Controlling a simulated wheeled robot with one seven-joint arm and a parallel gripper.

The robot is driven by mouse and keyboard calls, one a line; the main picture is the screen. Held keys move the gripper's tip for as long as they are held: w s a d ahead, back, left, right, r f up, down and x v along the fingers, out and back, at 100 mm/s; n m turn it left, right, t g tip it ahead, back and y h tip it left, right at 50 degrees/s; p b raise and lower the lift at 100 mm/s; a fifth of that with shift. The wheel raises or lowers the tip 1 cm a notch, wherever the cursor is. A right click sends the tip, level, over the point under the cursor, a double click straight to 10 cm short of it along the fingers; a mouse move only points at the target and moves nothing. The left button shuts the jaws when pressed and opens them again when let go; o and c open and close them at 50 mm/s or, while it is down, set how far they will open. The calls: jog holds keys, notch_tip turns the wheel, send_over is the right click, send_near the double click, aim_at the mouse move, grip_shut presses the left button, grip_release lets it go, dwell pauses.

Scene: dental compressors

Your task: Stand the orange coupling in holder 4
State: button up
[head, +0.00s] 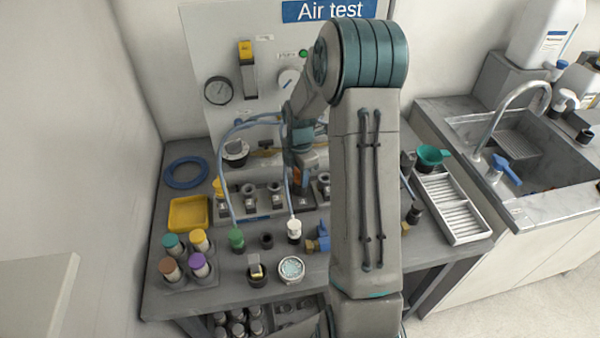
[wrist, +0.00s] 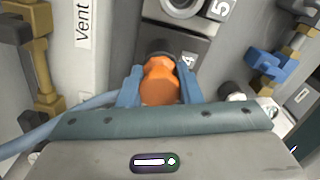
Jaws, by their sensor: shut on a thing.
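The orange coupling (wrist: 160,82) is between the two blue fingers of my gripper (wrist: 160,75) in the wrist view. My gripper is shut on it. In the head view the coupling (head: 297,177) is a small orange patch under my gripper (head: 300,165), partly hidden by my arm. Holder 4 (wrist: 200,48), a grey block with a "4" label, is directly beyond the coupling in the wrist view. A dark round part shows at the coupling's far end. I cannot tell whether the coupling is inside the holder or just above it.
Holder 5 (wrist: 182,8) is next to holder 4. The row of holders (head: 262,205) runs along the bench under the Air test panel (head: 330,12). A white-capped fitting (head: 294,228) and a blue-handled valve (head: 322,238) stand in front. A blue hose (head: 224,190) hangs to the left.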

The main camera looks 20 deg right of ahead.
jog(key=shift+r, duration=0.15)
jog(key=shift+r+p, duration=0.55)
jog(key=shift+p, duration=0.1)
jog(key=shift+f, duration=0.1)
dwell(0.5)
jog(key=shift+f+b, duration=0.55)
jog(key=shift+f, duration=0.2)
jog(key=o, duration=1.1)
jog(key=shift+r, duration=0.1)
jog(key=shift+r, duration=0.1)
notch_tip(320, 180, up, 14)
jog(key=shift+f+b, duration=0.2)
jog(key=shift+b, duration=0.25)
